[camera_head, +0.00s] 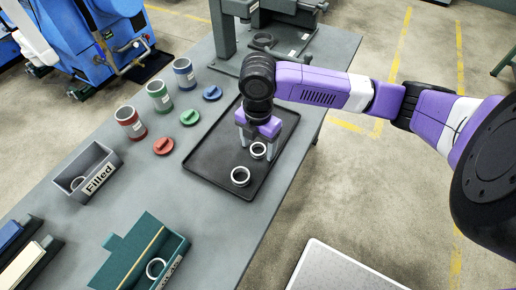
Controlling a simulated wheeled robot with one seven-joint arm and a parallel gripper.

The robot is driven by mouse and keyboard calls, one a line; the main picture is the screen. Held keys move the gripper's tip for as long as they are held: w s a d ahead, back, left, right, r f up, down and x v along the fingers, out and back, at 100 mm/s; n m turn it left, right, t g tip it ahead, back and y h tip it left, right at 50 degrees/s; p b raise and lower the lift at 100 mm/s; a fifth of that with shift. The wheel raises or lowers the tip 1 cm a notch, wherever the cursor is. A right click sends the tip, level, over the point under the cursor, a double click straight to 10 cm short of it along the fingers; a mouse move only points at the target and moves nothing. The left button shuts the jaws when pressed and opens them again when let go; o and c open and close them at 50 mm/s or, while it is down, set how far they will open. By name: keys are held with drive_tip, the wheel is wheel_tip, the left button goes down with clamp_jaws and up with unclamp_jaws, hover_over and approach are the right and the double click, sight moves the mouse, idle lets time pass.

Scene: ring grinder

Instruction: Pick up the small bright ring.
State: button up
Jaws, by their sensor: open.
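Two bright silver rings lie on the black tray (209,172). The smaller ring (257,157) is nearer the tray's middle, and the larger ring (240,183) is closer to the near edge. My gripper (257,149) points down over the tray with its two fingers apart and nothing held. Its fingertips appear to either side of the smaller ring. I cannot tell exactly how high they are above it.
Red (130,122), green (159,96) and blue (184,73) cans stand left of the tray beside matching lids. A grey "Filled" bin (112,158) holds a ring. A teal box (175,250) holds another ring (148,269). A grey machine stand (224,38) rises behind the tray.

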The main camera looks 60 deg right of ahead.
clamp_jaws()
idle(0.3)
